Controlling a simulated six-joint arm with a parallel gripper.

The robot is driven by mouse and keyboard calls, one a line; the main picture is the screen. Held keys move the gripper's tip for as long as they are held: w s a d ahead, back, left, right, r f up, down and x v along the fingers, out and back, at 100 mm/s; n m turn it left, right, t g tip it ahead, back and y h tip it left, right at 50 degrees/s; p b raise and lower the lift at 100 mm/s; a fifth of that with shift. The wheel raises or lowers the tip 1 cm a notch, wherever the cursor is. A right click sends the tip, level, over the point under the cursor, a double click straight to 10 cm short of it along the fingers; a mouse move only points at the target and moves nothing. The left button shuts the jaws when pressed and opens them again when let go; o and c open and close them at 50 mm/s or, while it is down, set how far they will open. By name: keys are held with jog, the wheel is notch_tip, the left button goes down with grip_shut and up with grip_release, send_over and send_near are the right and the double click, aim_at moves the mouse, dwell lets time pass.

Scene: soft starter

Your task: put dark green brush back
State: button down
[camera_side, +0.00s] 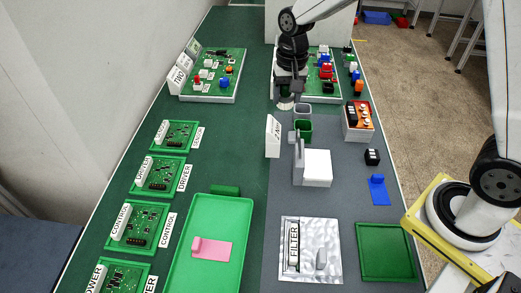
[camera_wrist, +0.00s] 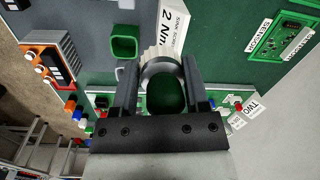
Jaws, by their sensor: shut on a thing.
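My gripper (camera_wrist: 165,85) is shut on the dark green brush (camera_wrist: 167,96), seen end-on in the wrist view, with a grey ring and pale bristles beyond its green handle. In the side view my gripper (camera_side: 286,102) hangs at the back of the grey mat, just left of the cups; the brush is hard to make out there. A dark green cup (camera_side: 303,132) stands on the mat, with a grey cup (camera_side: 302,109) behind it. The green cup also shows left of the brush in the wrist view (camera_wrist: 125,47). I cannot see anything inside it.
A white "2 Nm" sign (camera_side: 272,137) stands close to the cups. A grey-white block fixture (camera_side: 316,167) is in front of them, and an orange-topped box (camera_side: 358,119) to the right. Boards with coloured parts (camera_side: 213,76) lie at the back. A green tray (camera_side: 180,262) lies front left.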

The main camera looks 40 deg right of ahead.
jog(key=w+a+m+y, duration=0.1)
jog(key=w+a+m, duration=0.3)
jog(key=w+a, duration=0.45)
send_over(237, 148)
notch_tip(237, 148, down, 7)
jog(key=shift+d, duration=0.3)
jog(key=shift+f, duration=0.25)
jog(key=shift+f, duration=4.85)
jog(key=shift+f, duration=0.1)
jog(key=shift+c, duration=0.4)
grip_release()
